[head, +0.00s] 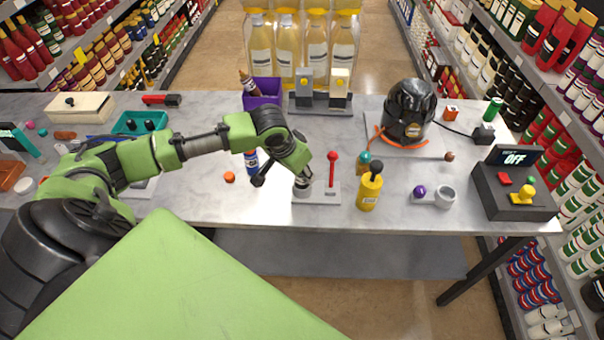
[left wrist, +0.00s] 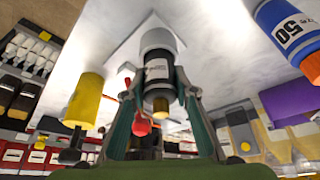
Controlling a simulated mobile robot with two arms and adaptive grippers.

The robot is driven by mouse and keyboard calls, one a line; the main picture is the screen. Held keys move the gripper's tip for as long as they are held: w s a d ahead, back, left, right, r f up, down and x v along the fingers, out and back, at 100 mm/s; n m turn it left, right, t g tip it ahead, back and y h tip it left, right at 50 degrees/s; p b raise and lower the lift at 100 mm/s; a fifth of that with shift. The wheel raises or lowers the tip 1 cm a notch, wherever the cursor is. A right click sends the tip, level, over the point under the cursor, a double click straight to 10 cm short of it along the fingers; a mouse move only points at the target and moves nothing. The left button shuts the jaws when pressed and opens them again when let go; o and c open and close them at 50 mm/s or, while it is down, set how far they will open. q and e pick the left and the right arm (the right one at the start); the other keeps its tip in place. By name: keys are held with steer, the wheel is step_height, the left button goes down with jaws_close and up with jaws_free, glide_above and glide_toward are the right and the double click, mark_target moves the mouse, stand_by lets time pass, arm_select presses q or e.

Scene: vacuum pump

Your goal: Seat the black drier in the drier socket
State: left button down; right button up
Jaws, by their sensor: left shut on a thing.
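The black drier (left wrist: 158,72), with a white label and a gold end, is between the fingers of my left gripper (left wrist: 157,88) in the left wrist view. The gripper is shut on it. Its far end meets the mouth of the grey round drier socket (left wrist: 157,40), in line with it; I cannot tell how deep it sits. The socket stands on a pale plate (head: 322,197) with a red-knobbed lever (head: 332,168). In the head view my left gripper (head: 302,178) is over the plate's left end and mostly hides the drier. My right gripper is not in view.
A yellow bottle (head: 370,190) stands right of the plate. A blue bottle (head: 251,162) and an orange cap (head: 229,177) are to its left. Farther right are a purple-knobbed fitting (head: 420,192) and a switch box (head: 510,198). A black pump (head: 408,108) stands behind.

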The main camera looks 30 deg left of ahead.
arm_select(q)
steer(key=shift+f, duration=0.15)
steer(key=c, duration=1.6)
jaws_free()
steer(key=shift+c, duration=0.2)
steer(key=b+v, duration=0.1)
steer(key=v, duration=1.1)
steer(key=shift+b, duration=0.3)
steer(key=shift+w, duration=0.1)
